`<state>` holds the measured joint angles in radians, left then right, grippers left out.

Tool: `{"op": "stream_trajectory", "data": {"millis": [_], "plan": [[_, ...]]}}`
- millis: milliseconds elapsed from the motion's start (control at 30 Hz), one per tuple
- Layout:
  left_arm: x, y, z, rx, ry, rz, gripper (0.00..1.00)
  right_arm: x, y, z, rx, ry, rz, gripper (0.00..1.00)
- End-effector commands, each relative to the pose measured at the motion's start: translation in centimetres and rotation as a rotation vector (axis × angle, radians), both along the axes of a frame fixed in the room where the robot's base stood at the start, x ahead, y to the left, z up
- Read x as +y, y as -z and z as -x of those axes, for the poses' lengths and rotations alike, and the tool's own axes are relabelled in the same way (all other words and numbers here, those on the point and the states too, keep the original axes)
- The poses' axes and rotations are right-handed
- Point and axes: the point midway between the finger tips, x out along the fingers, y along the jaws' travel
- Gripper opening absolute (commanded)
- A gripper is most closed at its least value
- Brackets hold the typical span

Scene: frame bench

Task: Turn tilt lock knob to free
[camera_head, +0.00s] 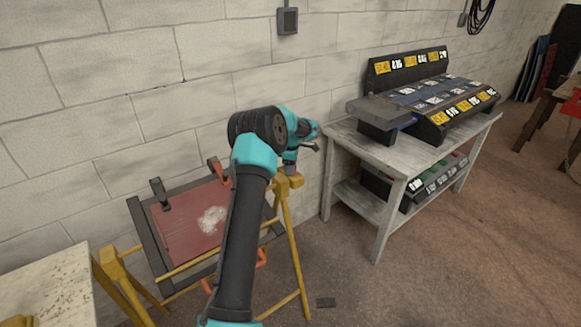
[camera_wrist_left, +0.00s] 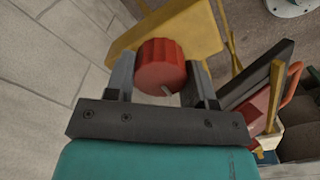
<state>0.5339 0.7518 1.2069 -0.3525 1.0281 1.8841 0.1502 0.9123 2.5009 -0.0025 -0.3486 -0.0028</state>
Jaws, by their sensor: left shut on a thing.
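A red ribbed knob (camera_wrist_left: 161,66) with a small pale pointer sits on a yellow block (camera_wrist_left: 125,42) of the frame stand. My left gripper (camera_wrist_left: 160,82) has its two dark fingers on either side of the knob and is shut on it. In the head view my left gripper (camera_head: 291,168) is at the top of the stand's right yellow post (camera_head: 290,183), and the knob is hidden there. The tilted dark frame (camera_head: 150,238) carries a red panel (camera_head: 180,234) with a pale patch. My right gripper is not in view.
A wooden table (camera_head: 45,292) is at the lower left. A grey bench (camera_head: 400,156) with labelled bins stands at the right. The block wall is close behind the stand. The floor at the lower right is mostly clear.

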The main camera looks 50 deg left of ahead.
Motion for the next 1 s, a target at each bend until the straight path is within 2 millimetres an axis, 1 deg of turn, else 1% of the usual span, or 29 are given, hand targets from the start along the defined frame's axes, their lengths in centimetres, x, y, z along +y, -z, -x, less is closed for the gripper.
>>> {"op": "stream_trajectory", "data": {"millis": [267,300,533,833,1000], "plan": [[0.0,-0.1,0.0,-0.002,-0.002,0.0,0.26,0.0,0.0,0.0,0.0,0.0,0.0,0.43],[0.0,-0.1,0.0,-0.002,-0.002,0.0,0.53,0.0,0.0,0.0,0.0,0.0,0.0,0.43],[0.0,0.0,0.0,-0.001,-0.001,0.0,0.75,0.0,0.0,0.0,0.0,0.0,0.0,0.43],[0.0,-0.2,0.0,-0.001,0.0,0.0,0.75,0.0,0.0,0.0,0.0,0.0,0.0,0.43],[0.0,-1.5,0.0,-0.003,0.0,-0.001,0.75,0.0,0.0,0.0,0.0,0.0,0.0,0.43]]}}
